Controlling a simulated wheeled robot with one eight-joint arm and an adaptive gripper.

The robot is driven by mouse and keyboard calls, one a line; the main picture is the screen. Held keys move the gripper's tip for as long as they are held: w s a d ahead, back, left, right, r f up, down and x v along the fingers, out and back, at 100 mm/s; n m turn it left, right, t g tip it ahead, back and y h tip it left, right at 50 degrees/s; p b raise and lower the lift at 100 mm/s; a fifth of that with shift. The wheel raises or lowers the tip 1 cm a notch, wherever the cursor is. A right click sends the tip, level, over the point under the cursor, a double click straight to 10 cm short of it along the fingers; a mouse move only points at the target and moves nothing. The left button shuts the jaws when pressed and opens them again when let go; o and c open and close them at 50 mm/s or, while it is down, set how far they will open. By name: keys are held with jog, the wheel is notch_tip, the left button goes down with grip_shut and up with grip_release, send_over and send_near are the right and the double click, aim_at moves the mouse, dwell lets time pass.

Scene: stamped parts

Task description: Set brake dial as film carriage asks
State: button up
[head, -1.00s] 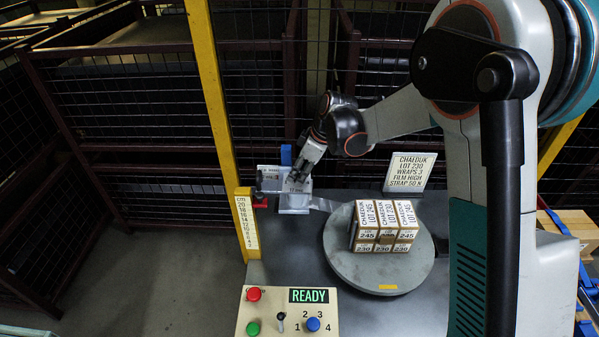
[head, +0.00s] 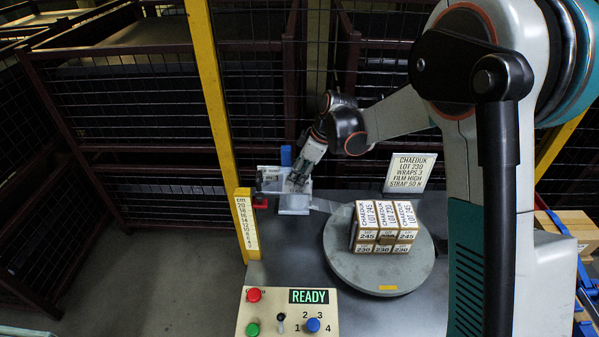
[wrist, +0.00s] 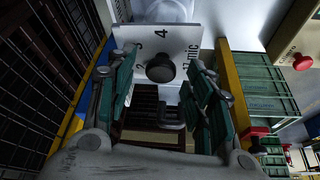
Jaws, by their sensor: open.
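The film carriage (head: 293,208) is a pale unit at the back left of the dark table. In the wrist view its white plate (wrist: 190,45) carries the figures 4 and 3 and a partly hidden "17 mic". A dark round knob (wrist: 160,68), which looks like the brake dial, stands out from this plate. My gripper (head: 296,183) is at the carriage. In the wrist view my gripper (wrist: 162,82) is open, with its fingers on either side of the knob and gaps to both. I cannot tell the dial's setting.
A card (head: 411,172) reads CHAEDUK, LOT 230, WRAPS 3, FILM HIGH, STRAP 50 N. Boxes (head: 384,227) stand on a round turntable (head: 380,272). The control panel (head: 262,318) shows READY. A yellow post (head: 215,100) stands left of the carriage, with mesh behind.

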jog(key=shift+r, duration=0.1)
jog(key=v, duration=1.1)
jog(key=shift+r, duration=0.4)
jog(key=shift+d, duration=0.15)
jog(key=s+d+r+m+t+h, duration=0.15)
jog(key=s+d+r+m, duration=0.25)
jog(key=s, duration=0.4)
jog(key=s+d+r+m+t+h, duration=0.1)
jog(key=s+d+r+m+t, duration=0.15)
jog(key=s+d+m, duration=0.4)
jog(key=s+d+f+m+t+h, duration=0.1)
jog(key=s+d+m, duration=0.1)
jog(key=s, duration=0.5)
jog(key=s+d+f+m+h, duration=0.1)
jog(key=s+d+m, duration=0.1)
jog(key=s, duration=0.6)
jog(key=shift+s+d+f+t, duration=0.2)
jog(key=shift+s+f+t, duration=0.05)
jog(key=shift+s+t, duration=0.15)
